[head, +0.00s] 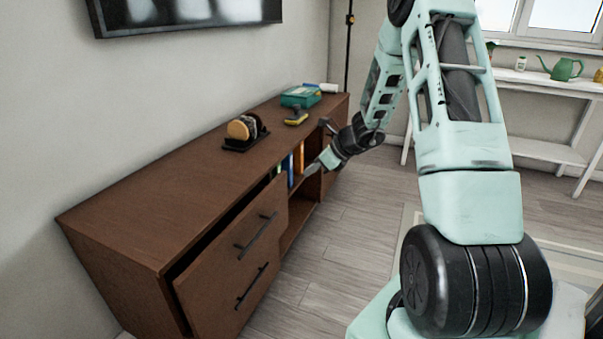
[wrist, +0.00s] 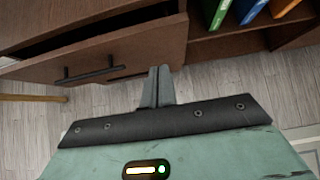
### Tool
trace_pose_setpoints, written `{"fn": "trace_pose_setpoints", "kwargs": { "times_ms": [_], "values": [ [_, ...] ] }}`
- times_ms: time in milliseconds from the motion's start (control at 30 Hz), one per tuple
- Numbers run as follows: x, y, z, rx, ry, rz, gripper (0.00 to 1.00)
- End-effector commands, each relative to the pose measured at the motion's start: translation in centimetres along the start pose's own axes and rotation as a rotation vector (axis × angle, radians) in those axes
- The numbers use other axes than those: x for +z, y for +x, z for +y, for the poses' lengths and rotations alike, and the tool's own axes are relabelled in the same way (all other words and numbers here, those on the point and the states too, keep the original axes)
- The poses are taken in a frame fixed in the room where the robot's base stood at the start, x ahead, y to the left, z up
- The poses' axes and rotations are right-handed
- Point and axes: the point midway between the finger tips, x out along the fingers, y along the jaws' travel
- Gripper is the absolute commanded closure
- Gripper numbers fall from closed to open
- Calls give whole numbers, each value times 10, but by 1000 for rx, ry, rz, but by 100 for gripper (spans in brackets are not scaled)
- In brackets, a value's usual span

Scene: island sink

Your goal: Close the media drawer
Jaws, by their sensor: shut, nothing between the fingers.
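The media drawer (head: 236,230) is the upper drawer at the near end of the long brown console (head: 180,170). It stands pulled out, with a dark gap behind its front panel and a black bar handle (head: 256,236). In the wrist view its front (wrist: 125,45) lies at the upper left, and the open inside shows dark above it. My gripper (head: 312,168) is shut and empty, out in front of the console's open shelf, beyond the drawer's far end. In the wrist view my gripper's fingertips (wrist: 158,75) appear close to the drawer front's right end; contact cannot be told.
A lower drawer (head: 222,300) sits beneath. Books (head: 291,170) stand in the open shelf beside the drawer. A black stand with round discs (head: 244,131) and a green box (head: 300,96) are on top. The floor (head: 345,240) in front is clear.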

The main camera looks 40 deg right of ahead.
Motion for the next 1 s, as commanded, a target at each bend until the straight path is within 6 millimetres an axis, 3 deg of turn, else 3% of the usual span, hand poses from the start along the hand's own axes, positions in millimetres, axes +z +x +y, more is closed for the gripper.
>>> {"fn": "trace_pose_setpoints", "kwargs": {
  "times_ms": [100,267,567,767,1000],
  "values": [
    [2,-21,0,-2,1,-1,100],
    [1,-33,2,0,2,-1,100],
    [-5,-37,69,2,3,-2,100],
    [-9,-16,74,3,0,0,100],
    [-10,33,74,3,-1,0,100]
  ]
}}
